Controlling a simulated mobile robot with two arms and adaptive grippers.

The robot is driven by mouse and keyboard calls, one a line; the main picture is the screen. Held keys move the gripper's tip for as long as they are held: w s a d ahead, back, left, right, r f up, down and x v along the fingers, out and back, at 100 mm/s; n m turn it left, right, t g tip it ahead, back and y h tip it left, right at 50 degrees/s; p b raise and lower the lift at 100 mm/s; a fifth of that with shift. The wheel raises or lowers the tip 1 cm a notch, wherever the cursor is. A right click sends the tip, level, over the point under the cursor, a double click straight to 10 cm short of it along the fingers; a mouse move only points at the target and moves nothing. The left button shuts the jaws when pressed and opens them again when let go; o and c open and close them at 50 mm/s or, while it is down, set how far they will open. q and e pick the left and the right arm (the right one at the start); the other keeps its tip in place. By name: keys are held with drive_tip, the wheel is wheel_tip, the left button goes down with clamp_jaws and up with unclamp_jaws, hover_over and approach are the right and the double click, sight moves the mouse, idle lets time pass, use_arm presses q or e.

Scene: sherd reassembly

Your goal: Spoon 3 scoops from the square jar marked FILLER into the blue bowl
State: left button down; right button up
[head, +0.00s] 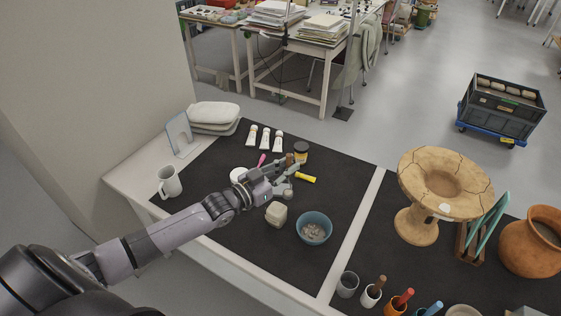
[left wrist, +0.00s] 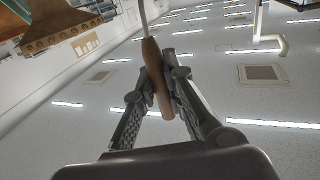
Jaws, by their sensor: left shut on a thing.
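My left gripper (head: 286,172) is shut on the wooden handle of a spoon (left wrist: 155,75); a pale metal stem runs up from the handle in the left wrist view. In the head view the gripper is above the mat, behind the cream squarish jar (head: 276,214). No lettering can be read on that jar. The blue bowl (head: 327,222) stands right of the jar, with some greyish pieces or material inside. The spoon's tip is too small to make out, so I cannot tell whether it carries anything. My right gripper is not in view.
A white mug (head: 168,182) stands at the left edge. White tubes (head: 264,138), a dark jar with a yellow band (head: 301,152) and a yellow-handled tool (head: 305,178) lie behind the gripper. A cracked clay vessel (head: 418,225) and cups of tools (head: 372,293) are at the right.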

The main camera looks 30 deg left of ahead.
use_arm(q)
drive_tip(key=d+p, duration=0.2)
drive_tip(key=d, duration=0.6)
wheel_tip(320, 180, down, 7)
drive_tip(key=b, duration=0.7)
drive_tip(key=d+f+m+g+y+p, duration=0.2)
drive_tip(key=d+f+m+y, duration=0.2)
drive_tip(key=d+f+m, duration=0.4)
drive_tip(key=d+m, duration=0.3)
drive_tip(key=shift+d+g+y, duration=0.2)
drive_tip(key=shift+g+y, duration=0.1)
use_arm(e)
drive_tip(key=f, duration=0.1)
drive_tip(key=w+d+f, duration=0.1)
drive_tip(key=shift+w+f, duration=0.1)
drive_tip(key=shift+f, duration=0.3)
